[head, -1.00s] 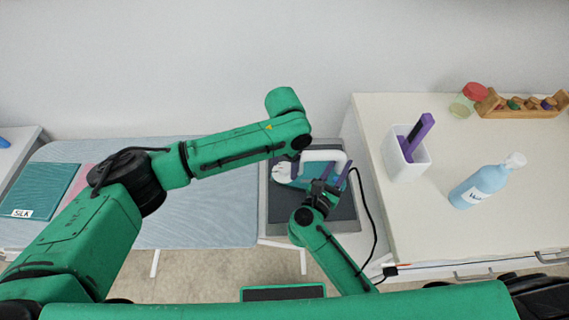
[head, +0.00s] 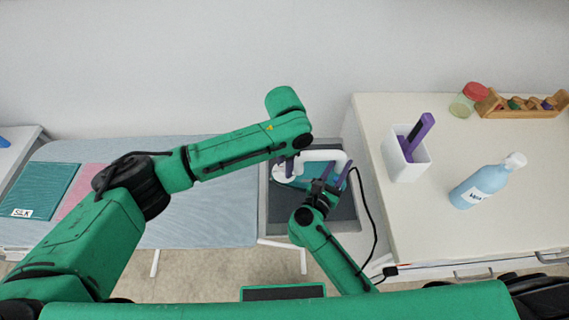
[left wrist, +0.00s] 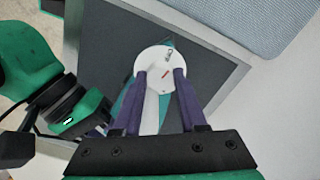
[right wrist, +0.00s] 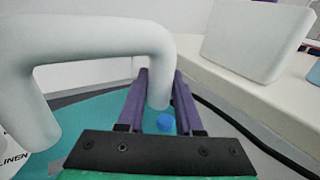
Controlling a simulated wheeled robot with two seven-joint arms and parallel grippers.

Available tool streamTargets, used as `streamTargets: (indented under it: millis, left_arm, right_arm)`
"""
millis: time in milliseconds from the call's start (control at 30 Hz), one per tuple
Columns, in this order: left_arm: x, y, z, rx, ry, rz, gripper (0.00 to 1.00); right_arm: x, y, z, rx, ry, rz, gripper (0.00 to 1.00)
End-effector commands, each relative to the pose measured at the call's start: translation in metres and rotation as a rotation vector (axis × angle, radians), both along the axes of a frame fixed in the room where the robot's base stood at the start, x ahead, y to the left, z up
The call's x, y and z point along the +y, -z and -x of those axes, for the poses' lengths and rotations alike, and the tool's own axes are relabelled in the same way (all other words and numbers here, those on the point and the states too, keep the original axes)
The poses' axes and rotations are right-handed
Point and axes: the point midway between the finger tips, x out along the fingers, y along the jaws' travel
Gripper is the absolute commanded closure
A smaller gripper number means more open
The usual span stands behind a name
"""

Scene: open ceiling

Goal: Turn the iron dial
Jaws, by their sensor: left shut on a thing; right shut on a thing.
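The teal iron (head: 318,170) with its white handle (head: 325,154) sits on the dark rest right of the ironing board. In the left wrist view the white round iron dial (left wrist: 153,58), with a small red mark, lies between the purple fingers of my left gripper (left wrist: 160,74). These fingers are shut on the dial. In the right wrist view my right gripper (right wrist: 160,85) is shut on a post of the white handle (right wrist: 95,40), beside a blue button (right wrist: 165,122). The dial's edge with the word LINEN (right wrist: 12,160) shows at lower left there. My left arm partly hides the dial in the head view.
The dark rest (head: 340,210) has a grey rim. A black cord (head: 372,215) runs along its right. The counter at right bears a white holder (head: 406,160) and a blue bottle (head: 480,187). A teal cloth marked SILK (head: 38,190) lies far left.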

Motion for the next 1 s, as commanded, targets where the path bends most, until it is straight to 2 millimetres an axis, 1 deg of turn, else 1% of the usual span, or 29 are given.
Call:
streamTargets:
  millis: [600,800,1000]
  left_arm:
    - [-0.0018,-0.0021,-0.0007,-0.004,0.579,0.005,1.0]
    - [-0.0018,-0.0021,-0.0007,-0.005,0.74,0.005,1.0]
    - [-0.0019,-0.0022,-0.0007,-0.005,0.857,0.004,1.0]
  right_arm:
    - [0.0005,0.0013,0.0003,0.004,-0.002,0.0,1.0]
    - [0.0005,0.0013,0.0004,0.004,-0.002,0.0,1.0]
    - [0.0006,0.0014,0.0003,0.005,-0.003,-0.001,1.0]
